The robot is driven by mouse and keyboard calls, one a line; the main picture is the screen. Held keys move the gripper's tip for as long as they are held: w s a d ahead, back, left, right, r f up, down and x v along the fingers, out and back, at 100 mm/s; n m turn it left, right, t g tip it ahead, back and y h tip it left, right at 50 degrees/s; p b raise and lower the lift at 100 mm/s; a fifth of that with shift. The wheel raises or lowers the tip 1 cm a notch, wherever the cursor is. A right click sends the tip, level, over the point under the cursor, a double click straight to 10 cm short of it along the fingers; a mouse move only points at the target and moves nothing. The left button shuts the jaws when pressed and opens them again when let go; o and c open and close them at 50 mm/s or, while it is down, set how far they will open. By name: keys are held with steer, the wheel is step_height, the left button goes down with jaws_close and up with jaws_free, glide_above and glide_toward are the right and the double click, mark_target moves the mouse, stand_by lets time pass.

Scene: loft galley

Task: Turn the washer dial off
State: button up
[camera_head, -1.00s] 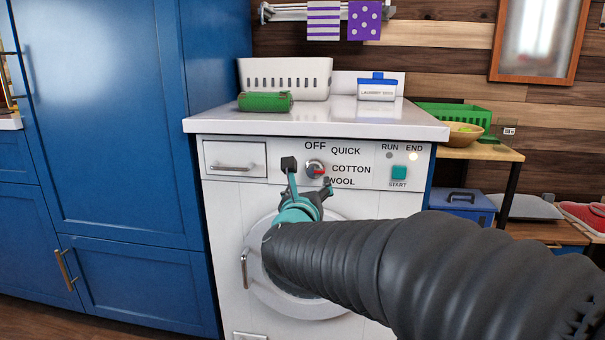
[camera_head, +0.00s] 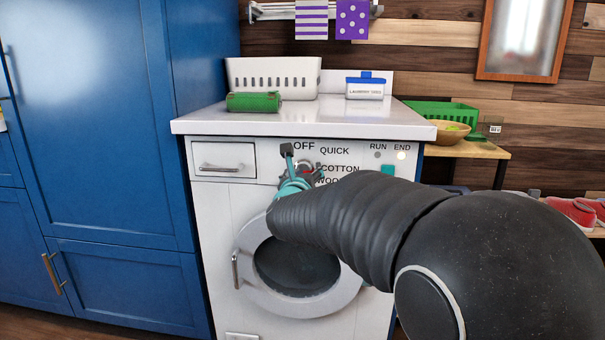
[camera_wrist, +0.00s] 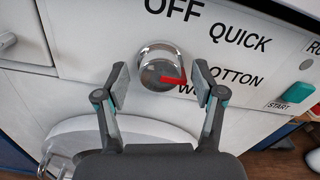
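The washer (camera_head: 215,225) is white, with its control panel below the top. The dial (camera_wrist: 160,66) is a round silver knob with a red pointer. In the wrist view the pointer aims right, towards the COTTON label, which a finger partly covers; OFF stands above the dial. My gripper (camera_wrist: 160,87) is open, with one finger on each side of the dial and visible space between each finger and the knob. In the head view my gripper (camera_head: 303,165) is at the panel and partly covers the dial (camera_head: 306,167).
A white basket (camera_head: 273,78), a green rolled item (camera_head: 253,102) and a laundry soda box (camera_head: 365,88) stand on the washer top. The START button (camera_wrist: 297,92) is right of the dial. A drawer (camera_head: 223,159) is to its left. The door handle (camera_head: 235,270) sticks out below.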

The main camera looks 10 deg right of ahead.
steer(key=c, duration=1)
steer(key=shift+n, duration=0.3)
steer(key=n+b, duration=0.1)
steer(key=n, duration=1.1)
steer(key=shift+r+n+b, duration=0.1)
steer(key=shift+n+b, duration=0.2)
steer(key=n+p, duration=0.1)
steer(key=n, duration=0.3)
steer(key=shift+n, duration=0.3)
